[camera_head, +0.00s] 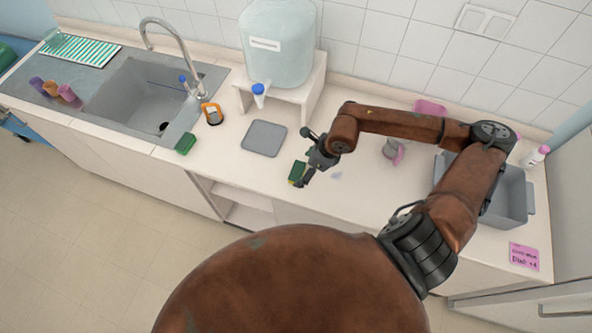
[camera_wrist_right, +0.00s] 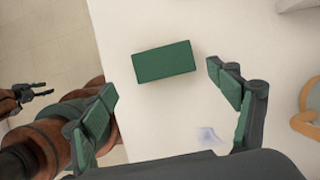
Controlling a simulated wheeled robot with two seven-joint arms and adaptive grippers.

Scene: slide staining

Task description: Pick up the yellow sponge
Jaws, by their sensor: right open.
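A sponge-like block (camera_head: 297,171) lies on the counter by my right gripper, green on top with a thin yellow edge in the head view. In the right wrist view only the green top of the block (camera_wrist_right: 163,62) shows. My right gripper (camera_head: 304,160) is above the counter beside the block. In its wrist view the gripper (camera_wrist_right: 163,85) is open, with green-padded fingers apart and nothing between them; the block lies just beyond the fingertips. A second green block (camera_head: 185,143) lies near the sink. My left gripper (camera_wrist_right: 30,93) shows small at the wrist view's left edge; its jaw state is unclear.
A grey square mat (camera_head: 264,138) lies left of the block. A white stand (camera_head: 312,88) with a big water container (camera_head: 278,45) is behind it. A cup with a pink handle (camera_head: 390,149) and a grey tub (camera_head: 515,203) are to the right. The counter's front edge is close.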

